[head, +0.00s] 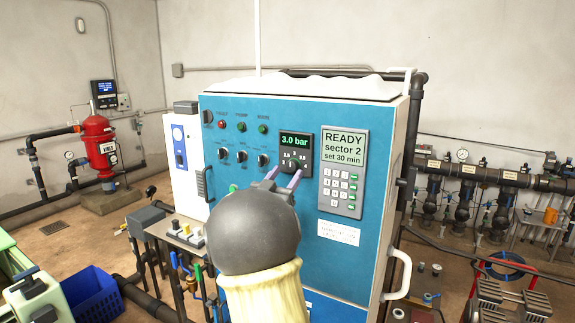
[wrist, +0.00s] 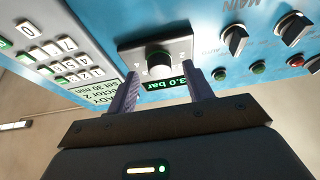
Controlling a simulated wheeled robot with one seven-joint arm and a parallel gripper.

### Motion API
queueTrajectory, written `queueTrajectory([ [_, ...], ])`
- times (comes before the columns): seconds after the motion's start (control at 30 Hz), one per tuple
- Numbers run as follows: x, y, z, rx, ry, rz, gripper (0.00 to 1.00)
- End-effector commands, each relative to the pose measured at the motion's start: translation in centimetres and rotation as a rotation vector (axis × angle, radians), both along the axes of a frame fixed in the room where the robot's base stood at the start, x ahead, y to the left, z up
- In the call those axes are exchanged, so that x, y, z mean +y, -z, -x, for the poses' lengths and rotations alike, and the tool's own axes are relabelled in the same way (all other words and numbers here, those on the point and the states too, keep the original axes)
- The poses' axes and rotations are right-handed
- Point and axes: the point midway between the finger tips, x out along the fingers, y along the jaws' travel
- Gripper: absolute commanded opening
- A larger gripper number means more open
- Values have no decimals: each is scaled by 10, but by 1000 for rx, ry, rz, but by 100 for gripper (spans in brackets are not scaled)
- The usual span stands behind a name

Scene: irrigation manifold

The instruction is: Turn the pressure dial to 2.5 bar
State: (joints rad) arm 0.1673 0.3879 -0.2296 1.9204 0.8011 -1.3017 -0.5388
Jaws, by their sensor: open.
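The pressure dial is a dark round knob (wrist: 159,56) on a grey plate. In the head view the dial (head: 293,163) sits below a green display (head: 295,141) reading 3.0 bar, on the blue cabinet front. The display (wrist: 165,84) also reads 3.0 bar in the wrist view, where the panel appears upside down. My gripper (head: 285,176) is open in front of the dial. In the wrist view the gripper's two fingers (wrist: 162,75) stand apart, one toward each side of the knob, with nothing between them. I cannot tell whether they touch the plate.
A keypad panel (head: 342,187) with a screen reading READY, sector 2, set 30 min is right of the dial. Several selector knobs (head: 241,156) and coloured buttons (head: 241,126) are to the left. A white handle (head: 401,273) sticks out at the cabinet's right side.

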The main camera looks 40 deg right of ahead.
Motion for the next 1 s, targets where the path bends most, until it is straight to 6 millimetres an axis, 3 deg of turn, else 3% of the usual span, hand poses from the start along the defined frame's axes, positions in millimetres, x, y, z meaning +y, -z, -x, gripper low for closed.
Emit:
queueTrajectory([
  [0.17, -13, -7, -5, 0, 0, 1, 51],
  [0.43, -13, -6, -7, 0, -3, 0, 51],
  [0.67, -13, -6, -7, 0, -3, 1, 8],
  [1.0, -14, -6, -5, 22, -1, 10, 7],
])
